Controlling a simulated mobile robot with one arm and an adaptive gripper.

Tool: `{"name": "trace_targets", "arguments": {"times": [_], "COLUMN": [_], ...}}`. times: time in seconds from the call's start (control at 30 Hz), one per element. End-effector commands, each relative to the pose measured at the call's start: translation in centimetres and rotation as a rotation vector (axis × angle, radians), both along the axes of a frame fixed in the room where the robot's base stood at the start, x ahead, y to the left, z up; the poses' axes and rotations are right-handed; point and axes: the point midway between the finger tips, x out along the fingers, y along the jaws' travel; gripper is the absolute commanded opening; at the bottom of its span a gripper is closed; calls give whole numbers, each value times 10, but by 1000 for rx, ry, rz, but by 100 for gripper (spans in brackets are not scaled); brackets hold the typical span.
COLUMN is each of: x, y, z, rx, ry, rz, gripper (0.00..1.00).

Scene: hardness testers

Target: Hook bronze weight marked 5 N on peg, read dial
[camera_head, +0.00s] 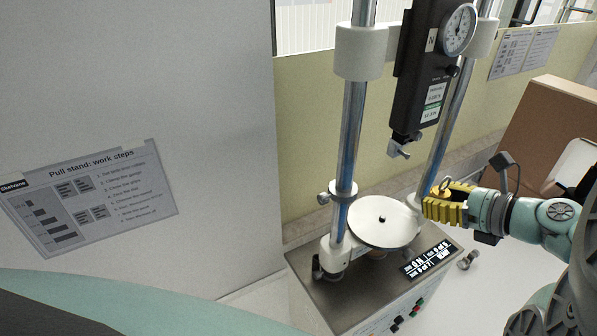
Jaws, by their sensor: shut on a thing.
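My gripper (440,207), with yellow fingers, is shut to the right of the pull stand, level with the round plate and below the gauge. A small bronze-coloured hook or ring (443,185) sticks up at the fingers and looks like the top of the held weight. The rest of the weight is hidden by the fingers, and no 5 N mark is legible. The black force gauge (420,75) hangs between two columns, with a round white dial (459,29) whose reading is too small to tell. A metal peg or hook (398,148) sits at its lower end, apart from my gripper.
The stand's base (345,295) carries a round plate (360,232) with a dark centre, a lit display (427,257) and buttons. Chrome columns (350,130) flank the gauge. A small grey part (468,260) lies right of the base. A brown box (555,115) stands behind my arm.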

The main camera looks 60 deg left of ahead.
Motion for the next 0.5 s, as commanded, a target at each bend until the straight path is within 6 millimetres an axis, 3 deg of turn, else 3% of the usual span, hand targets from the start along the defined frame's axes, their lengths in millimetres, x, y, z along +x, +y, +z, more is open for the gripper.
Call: {"name": "trace_targets", "arguments": {"times": [0.5], "x": [0], "y": [19], "z": [4], "rx": [5], "ry": [1], "rz": [6], "gripper": [0]}}
